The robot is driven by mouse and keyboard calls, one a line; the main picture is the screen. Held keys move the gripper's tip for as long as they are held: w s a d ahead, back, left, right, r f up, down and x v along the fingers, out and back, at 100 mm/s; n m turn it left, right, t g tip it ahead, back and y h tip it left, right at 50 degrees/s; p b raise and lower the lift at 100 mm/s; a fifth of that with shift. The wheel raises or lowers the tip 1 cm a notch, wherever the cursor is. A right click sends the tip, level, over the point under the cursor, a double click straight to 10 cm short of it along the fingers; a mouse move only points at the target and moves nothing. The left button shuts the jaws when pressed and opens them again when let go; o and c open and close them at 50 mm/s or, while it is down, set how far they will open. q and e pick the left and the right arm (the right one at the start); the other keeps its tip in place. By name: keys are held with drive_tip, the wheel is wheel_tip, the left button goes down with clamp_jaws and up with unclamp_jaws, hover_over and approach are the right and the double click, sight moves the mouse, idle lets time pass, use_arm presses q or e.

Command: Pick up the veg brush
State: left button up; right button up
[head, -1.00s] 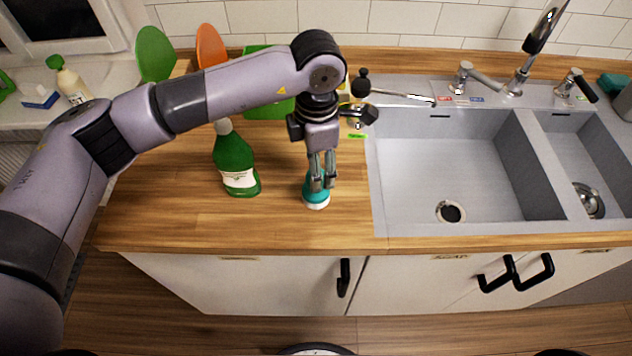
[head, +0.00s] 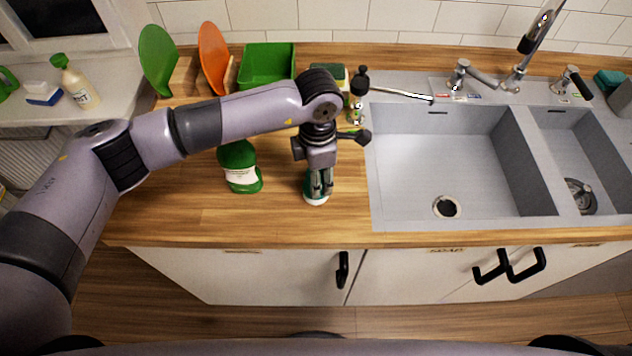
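A small teal object with a white lower end (head: 316,199), which I take to be the veg brush, stands upright on the wooden counter left of the sink. My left gripper (head: 320,188) points down right over it. Its fingers overlap the brush and hide most of its upper part. I cannot tell whether they press on it. The brush still appears to rest on the counter. My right gripper is not in view.
A double sink (head: 450,165) with a tap (head: 520,60) lies to the right. A green bin (head: 268,64) and orange board (head: 213,55) stand at the back. The front counter is clear.

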use_arm(q)
drive_tip(key=c, duration=0.8)
drive_tip(key=shift+r, duration=0.2)
wheel_tip(320, 180, up, 20)
drive_tip(key=b, duration=0.5)
drive_tip(key=shift+f, duration=0.15)
drive_tip(key=o, duration=0.6)
drive_tip(key=c, duration=0.4)
drive_tip(key=shift+c, duration=0.2)
